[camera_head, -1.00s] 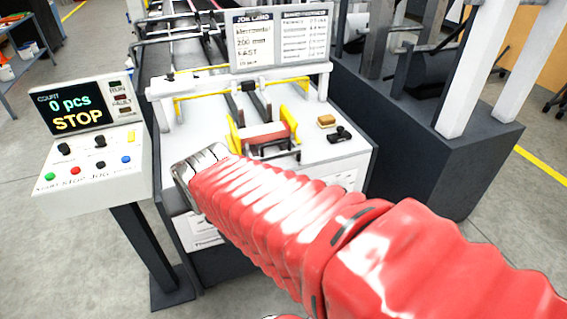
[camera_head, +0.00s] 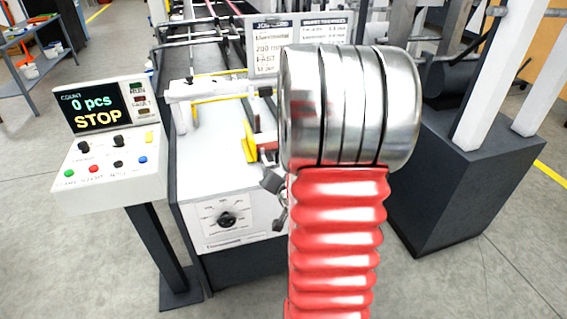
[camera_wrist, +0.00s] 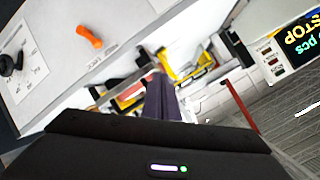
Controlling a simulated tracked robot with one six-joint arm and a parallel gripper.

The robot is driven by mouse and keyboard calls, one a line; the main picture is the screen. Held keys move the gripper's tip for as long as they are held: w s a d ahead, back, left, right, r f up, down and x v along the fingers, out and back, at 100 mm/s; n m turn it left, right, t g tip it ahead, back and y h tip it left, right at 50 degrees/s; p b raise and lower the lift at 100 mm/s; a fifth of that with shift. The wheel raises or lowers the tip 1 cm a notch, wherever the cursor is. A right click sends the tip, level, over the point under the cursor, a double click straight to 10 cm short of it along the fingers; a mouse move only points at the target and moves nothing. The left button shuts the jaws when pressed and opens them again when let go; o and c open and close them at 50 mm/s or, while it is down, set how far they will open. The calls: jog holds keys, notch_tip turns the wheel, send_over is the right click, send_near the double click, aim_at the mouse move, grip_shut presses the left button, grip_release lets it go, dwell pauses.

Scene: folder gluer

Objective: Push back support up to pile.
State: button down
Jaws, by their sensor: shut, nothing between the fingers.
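The feeder's yellow side guides (camera_head: 249,143) and a sliver of the red-brown pile (camera_head: 264,139) show in the head view, left of my arm, which hides the rest. In the wrist view the pile (camera_wrist: 130,91) lies beside yellow guide parts (camera_wrist: 182,68), partly behind my fingers. I cannot clearly make out the back support in either view; dark parts near the pile are small and blurred. My gripper (camera_wrist: 163,98) is shut and empty, its dark fingers pointing toward the feeder area. Whether it touches anything there I cannot tell.
The control panel (camera_head: 108,130) stands at the left, reading "0 pcs STOP". The machine's white front has a black dial (camera_head: 228,219). An orange part (camera_wrist: 89,37) shows in the wrist view. A dark machine base (camera_head: 447,185) stands at the right. Grey floor is free in front.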

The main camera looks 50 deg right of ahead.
jog(key=s+d+f+m+t+h, duration=0.1)
jog(key=s+d+f+m+t, duration=0.1)
jog(key=s+m, duration=0.3)
jog(key=s+d+f+m+t+h, duration=0.1)
jog(key=s+d+f+m+h, duration=0.1)
jog(key=s+d+f+m, duration=0.1)
jog(key=s+d+m, duration=0.1)
jog(key=s+m, duration=0.1)
jog(key=s, duration=0.1)
jog(key=shift+s+d+f+t, duration=0.25)
jog(key=shift+s+f+t, duration=0.05)
jog(key=shift+s+t, duration=0.1)
jog(key=x, duration=1.4)
jog(key=shift+w+d+r, duration=0.1)
jog(key=x, duration=0.8)
jog(key=shift+r, duration=0.1)
